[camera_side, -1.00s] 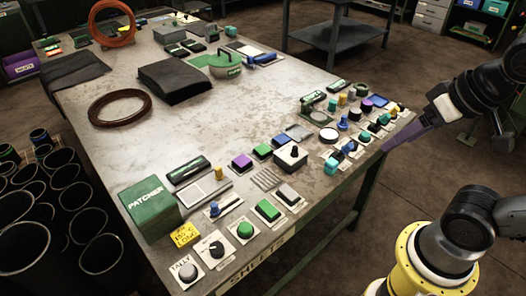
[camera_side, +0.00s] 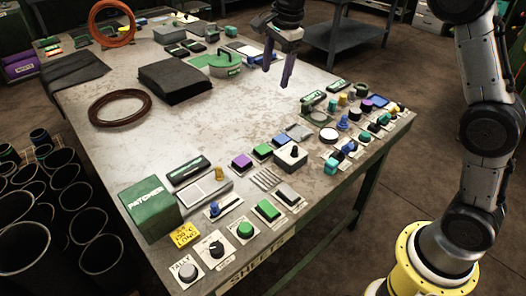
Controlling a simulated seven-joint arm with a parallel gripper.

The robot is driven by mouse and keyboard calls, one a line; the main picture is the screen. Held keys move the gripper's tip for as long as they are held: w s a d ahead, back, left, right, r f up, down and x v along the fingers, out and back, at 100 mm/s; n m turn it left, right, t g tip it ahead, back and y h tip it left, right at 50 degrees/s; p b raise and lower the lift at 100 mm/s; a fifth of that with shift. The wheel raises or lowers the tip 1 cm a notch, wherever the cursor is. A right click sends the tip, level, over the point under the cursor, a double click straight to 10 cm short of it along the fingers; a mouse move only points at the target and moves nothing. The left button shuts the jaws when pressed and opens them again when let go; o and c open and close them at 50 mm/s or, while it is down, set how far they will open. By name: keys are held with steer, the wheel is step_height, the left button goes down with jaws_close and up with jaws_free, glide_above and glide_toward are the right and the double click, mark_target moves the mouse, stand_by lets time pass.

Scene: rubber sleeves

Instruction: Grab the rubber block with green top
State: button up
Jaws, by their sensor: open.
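My gripper (camera_side: 278,70) points down above the table, to the right of this block in the picture. Its two purple fingers are apart, with nothing between them. The fingers are clear of the block and do not touch anything.
A black slab (camera_side: 177,82) lies just left of the green-topped block. Buttons, knobs and a green PATCHER box (camera_side: 150,208) crowd the near edge. The table's middle (camera_side: 215,120) is bare.

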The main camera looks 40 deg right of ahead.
steer(key=w+f+g, duration=0.2)
steer(key=w+f, duration=0.3)
steer(key=f, duration=0.5)
glide_above(263, 149)
step_height(263, 149, down, 11)
steer(key=shift+d, duration=0.1)
steer(key=shift+f, duration=3.05)
steer(key=c, duration=1.1)
